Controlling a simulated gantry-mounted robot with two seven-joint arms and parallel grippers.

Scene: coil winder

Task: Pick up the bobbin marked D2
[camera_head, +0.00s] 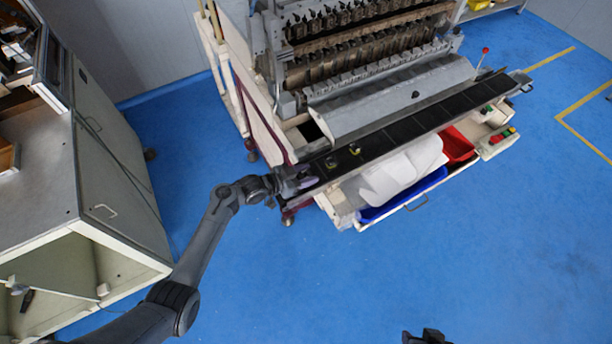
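My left gripper (303,183) is at the left end of the coil winder's dark front ledge (400,131). A small pale purple thing (308,182), possibly a bobbin, is at its fingertips; I cannot tell whether the fingers are closed on it. Two small yellowish pieces that look like bobbins, one nearer (331,163) and one farther right (354,150), sit on the ledge. No mark D2 is legible at this size. A dark part of my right arm (427,337) shows at the bottom edge; its fingers cannot be made out.
The coil winder (365,45) stands behind the ledge, with a grey cover (390,95) and a red-knobbed lever (485,51). Below the ledge are a white sack-like thing (402,172), a blue tray (405,195) and a red bin (457,145). A grey cabinet (115,190) stands left. The blue floor in front is clear.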

